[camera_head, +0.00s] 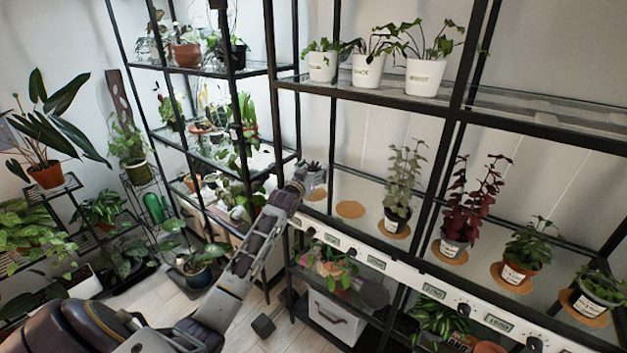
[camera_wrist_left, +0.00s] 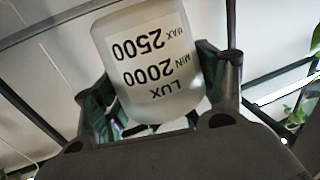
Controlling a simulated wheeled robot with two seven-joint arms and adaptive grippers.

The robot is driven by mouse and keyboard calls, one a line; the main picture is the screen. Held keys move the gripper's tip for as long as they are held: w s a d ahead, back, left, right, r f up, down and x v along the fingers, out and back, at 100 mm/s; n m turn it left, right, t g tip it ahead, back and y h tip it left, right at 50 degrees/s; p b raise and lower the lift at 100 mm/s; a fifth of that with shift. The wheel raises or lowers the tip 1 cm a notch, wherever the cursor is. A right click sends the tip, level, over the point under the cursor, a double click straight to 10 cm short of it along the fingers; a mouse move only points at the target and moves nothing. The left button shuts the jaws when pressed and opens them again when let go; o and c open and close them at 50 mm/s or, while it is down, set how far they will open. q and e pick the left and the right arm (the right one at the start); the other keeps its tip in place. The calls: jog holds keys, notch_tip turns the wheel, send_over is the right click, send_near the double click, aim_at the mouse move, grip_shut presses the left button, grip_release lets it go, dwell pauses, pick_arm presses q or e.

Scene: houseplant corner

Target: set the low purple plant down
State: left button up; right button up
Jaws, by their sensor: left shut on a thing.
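The low purple plant (camera_head: 313,167) is a small dark plant in a pale pot, at the left end of the middle shelf in the head view. My left gripper (camera_head: 303,180) is shut on its pot. In the left wrist view my left gripper (camera_wrist_left: 158,95) has one finger on each side of the whitish pot (camera_wrist_left: 155,60), which reads upside down "LUX MIN 2000 MAX 2500". A cork mat (camera_head: 317,195) shows just below the pot. I cannot tell whether the pot touches it. The plant's leaves are hidden in the wrist view. My right gripper is not in view.
An empty cork mat (camera_head: 349,209) lies just right of the pot. Farther right, a pale-leaved plant (camera_head: 397,190) and a tall red plant (camera_head: 470,205) stand on mats. Black shelf posts and the shelf above (camera_head: 545,108) bound the space.

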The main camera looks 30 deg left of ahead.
pick_arm(q)
jog(key=shift+f, duration=1.8)
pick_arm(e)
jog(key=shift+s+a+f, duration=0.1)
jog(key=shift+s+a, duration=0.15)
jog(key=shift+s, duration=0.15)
pick_arm(q)
jog(key=shift+f, duration=0.1)
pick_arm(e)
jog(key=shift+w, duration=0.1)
pick_arm(q)
jog(key=o, duration=0.8)
jog(key=shift+f, duration=0.1)
jog(key=o, duration=0.4)
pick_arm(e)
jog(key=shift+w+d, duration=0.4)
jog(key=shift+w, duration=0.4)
